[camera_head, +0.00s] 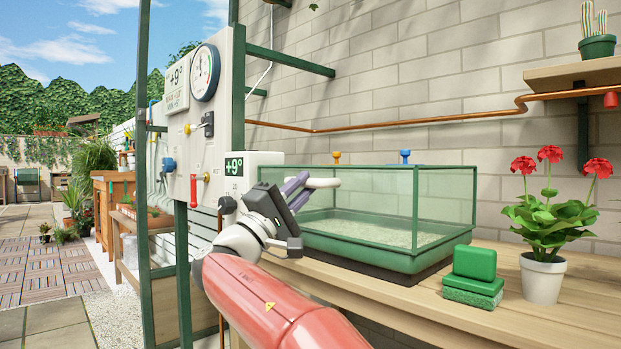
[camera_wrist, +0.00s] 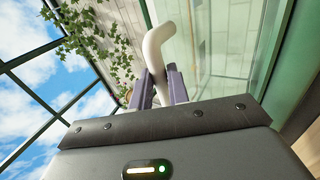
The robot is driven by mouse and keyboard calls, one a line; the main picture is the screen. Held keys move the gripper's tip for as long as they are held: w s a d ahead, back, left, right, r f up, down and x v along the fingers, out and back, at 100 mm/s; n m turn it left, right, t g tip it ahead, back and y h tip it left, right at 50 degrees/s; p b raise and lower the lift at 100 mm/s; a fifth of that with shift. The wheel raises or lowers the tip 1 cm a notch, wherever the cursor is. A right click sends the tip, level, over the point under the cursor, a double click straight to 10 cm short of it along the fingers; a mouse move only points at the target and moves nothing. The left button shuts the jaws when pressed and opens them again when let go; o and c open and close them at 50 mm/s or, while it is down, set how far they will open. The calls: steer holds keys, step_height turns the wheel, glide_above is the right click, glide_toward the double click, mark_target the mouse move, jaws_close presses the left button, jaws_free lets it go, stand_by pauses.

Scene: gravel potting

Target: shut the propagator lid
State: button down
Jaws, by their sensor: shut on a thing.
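The propagator (camera_head: 358,243) is a glass-walled box with a green frame and a green tray base on the wooden bench. Pale gravel-like material lies inside it. A white bar handle (camera_head: 326,183) shows at its left end. My gripper (camera_head: 305,188) reaches it from the left, its purple fingers shut on the handle. In the wrist view the white handle (camera_wrist: 153,45) bends up from between the fingers, beside a glass pane (camera_wrist: 215,45). The lid's edges are hard to make out against the glass walls, so I cannot tell how far it is open.
A green block and sponge (camera_head: 473,278) and a potted red-flowered plant (camera_head: 543,275) stand right of the propagator on the bench (camera_head: 400,310). A control panel (camera_head: 200,130) with dials and levers stands left. A copper pipe (camera_head: 400,124) runs along the brick wall behind.

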steer(key=shift+w+d+f+g, duration=0.15)
steer(key=shift+w+f, duration=0.1)
steer(key=shift+f, duration=0.35)
steer(key=shift+w+d+f+g, duration=0.15)
steer(key=shift+w+f, duration=0.05)
steer(key=shift+f, duration=0.35)
steer(key=c, duration=1.3)
jaws_free()
steer(key=shift+w+d, duration=0.1)
steer(key=shift+w, duration=0.05)
steer(key=shift+c, duration=0.2)
steer(key=shift+a, duration=0.25)
steer(key=v, duration=0.7)
steer(key=shift+s, duration=0.45)
steer(key=shift+s+a+r, duration=0.1)
